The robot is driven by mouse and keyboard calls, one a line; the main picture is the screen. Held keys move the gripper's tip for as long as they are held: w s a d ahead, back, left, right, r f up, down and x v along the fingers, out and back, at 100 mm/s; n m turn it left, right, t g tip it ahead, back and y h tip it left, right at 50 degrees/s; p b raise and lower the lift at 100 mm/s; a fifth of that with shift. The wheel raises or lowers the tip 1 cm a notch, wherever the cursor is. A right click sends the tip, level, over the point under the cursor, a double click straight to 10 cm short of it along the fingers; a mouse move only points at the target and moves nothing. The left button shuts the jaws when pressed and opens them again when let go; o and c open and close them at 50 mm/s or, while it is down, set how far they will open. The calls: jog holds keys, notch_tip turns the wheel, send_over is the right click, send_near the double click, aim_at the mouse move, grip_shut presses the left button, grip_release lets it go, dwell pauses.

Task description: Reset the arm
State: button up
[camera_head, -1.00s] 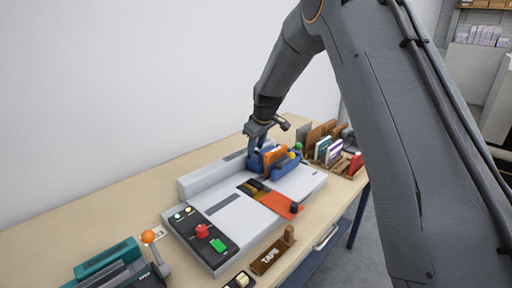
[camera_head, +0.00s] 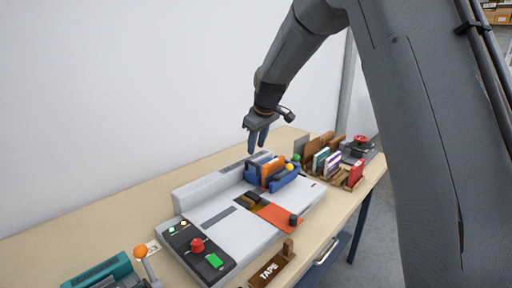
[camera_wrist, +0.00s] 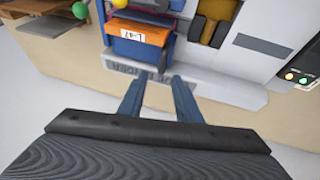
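My gripper (camera_head: 258,138) hangs from my arm above the far edge of the machine, in the middle of the head view. Its two fingers point down and are empty. In the wrist view my gripper (camera_wrist: 160,95) shows two fingers spread apart with nothing between them. A blue holder (camera_head: 283,182) with an orange block (camera_head: 270,167) in it sits on the white machine (camera_head: 221,214), below and apart from the fingers. The holder also shows beyond the fingertips in the wrist view (camera_wrist: 130,49).
The wooden table (camera_head: 95,213) carries a control panel with a red knob (camera_head: 197,244) and a green button (camera_head: 214,261). A wooden rack (camera_head: 338,178) with upright cards stands at the right. A tape block (camera_head: 270,268) lies at the front. The wall is behind the table.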

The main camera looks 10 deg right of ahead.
jog(key=s+d+f+m+g, duration=0.1)
jog(key=s+d+f+m, duration=0.2)
jog(key=s, duration=0.9)
jog(key=s+d+f+m+g, duration=0.1)
jog(key=s+d+f, duration=0.3)
jog(key=s, duration=0.9)
jog(key=s+d+f+m+g+h, duration=0.1)
jog(key=s+d+f+m, duration=0.2)
jog(key=s, duration=1)
jog(key=shift+s+d+f+m+g, duration=0.25)
jog(key=shift+d+f+m+g, duration=0.15)
jog(key=shift+d+m, duration=0.35)
jog(key=shift+a, duration=0.1)
jog(key=shift+c, duration=0.3)
